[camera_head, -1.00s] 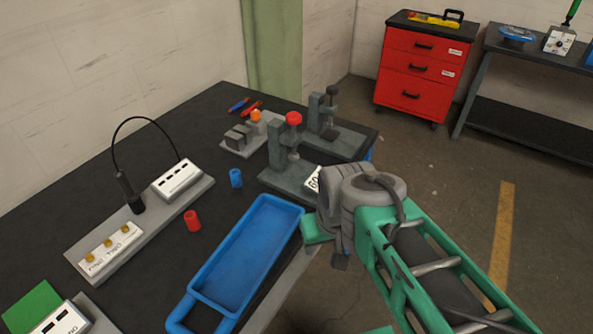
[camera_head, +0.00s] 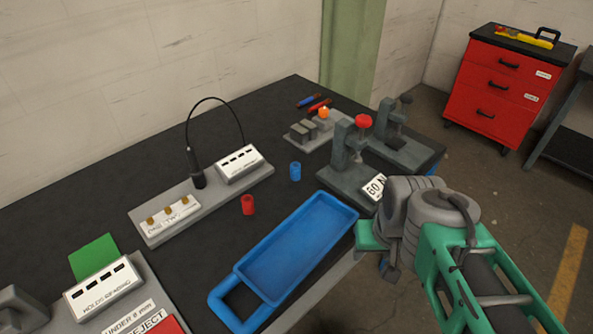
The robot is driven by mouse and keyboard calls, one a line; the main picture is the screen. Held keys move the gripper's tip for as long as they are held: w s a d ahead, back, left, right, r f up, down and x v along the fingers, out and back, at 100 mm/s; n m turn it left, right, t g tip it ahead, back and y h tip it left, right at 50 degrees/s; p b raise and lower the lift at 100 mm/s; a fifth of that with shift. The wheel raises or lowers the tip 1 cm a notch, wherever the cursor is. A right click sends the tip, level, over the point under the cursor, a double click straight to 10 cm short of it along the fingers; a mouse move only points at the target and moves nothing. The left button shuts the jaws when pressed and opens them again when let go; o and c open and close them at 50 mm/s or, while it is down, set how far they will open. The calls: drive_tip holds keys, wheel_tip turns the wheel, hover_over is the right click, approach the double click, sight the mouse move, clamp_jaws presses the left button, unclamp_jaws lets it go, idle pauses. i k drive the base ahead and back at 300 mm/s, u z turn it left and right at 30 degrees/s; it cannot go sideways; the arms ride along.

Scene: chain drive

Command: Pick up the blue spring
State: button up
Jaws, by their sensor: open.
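The blue spring (camera_head: 295,171) is a small blue cylinder standing upright on the dark table, behind the blue tray and left of the grey press with a red knob. My arm reaches in from the lower right. What shows of my gripper (camera_head: 389,270) is a small grey part below the grey wrist joint, off the table's front edge. It is open, clear of the spring and right of the tray; its fingertips are hard to make out.
A blue tray (camera_head: 297,249) lies near the front edge. A red cylinder (camera_head: 248,204) stands left of the spring. A grey press (camera_head: 347,165) stands right of it. A sensor board (camera_head: 200,200) with a cable lies left. The table around the spring is clear.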

sight(295, 167)
drive_tip(key=u, duration=4.1)
drive_tip(key=k, duration=0.9)
drive_tip(key=z, duration=1.05)
drive_tip(key=i, duration=0.5)
drive_tip(key=z, duration=0.05)
